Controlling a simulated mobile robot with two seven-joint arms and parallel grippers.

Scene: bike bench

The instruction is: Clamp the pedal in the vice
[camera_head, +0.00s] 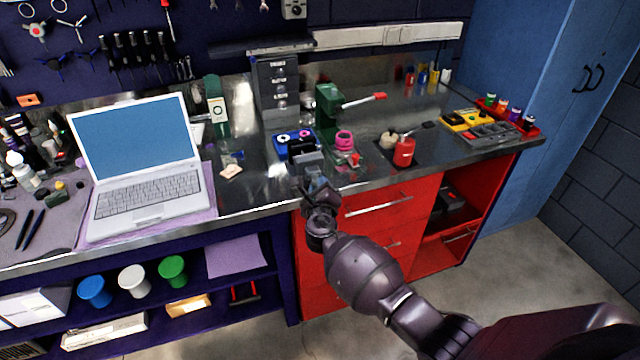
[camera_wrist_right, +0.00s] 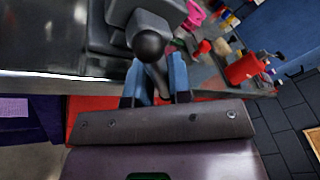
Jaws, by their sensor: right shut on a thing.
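The grey vice (camera_head: 308,163) sits at the front edge of the metal bench top, and its body fills the top of the right wrist view (camera_wrist_right: 150,22). A bar with a dark ball end (camera_wrist_right: 149,45) stands out from the vice. My right gripper (camera_head: 319,186) is at the vice's front. Its blue fingers (camera_wrist_right: 157,84) are shut on this bar, one on each side. The vice's jaws are too small and partly hidden to tell what is between them. I cannot make out the pedal for certain. My left gripper is not in view.
A blue tray (camera_head: 283,141) and a pink roll (camera_head: 344,140) stand close behind the vice. A green press (camera_head: 328,107), a red can (camera_head: 404,151) and an open laptop (camera_head: 140,160) are on the bench. Red drawers (camera_head: 385,215) lie below.

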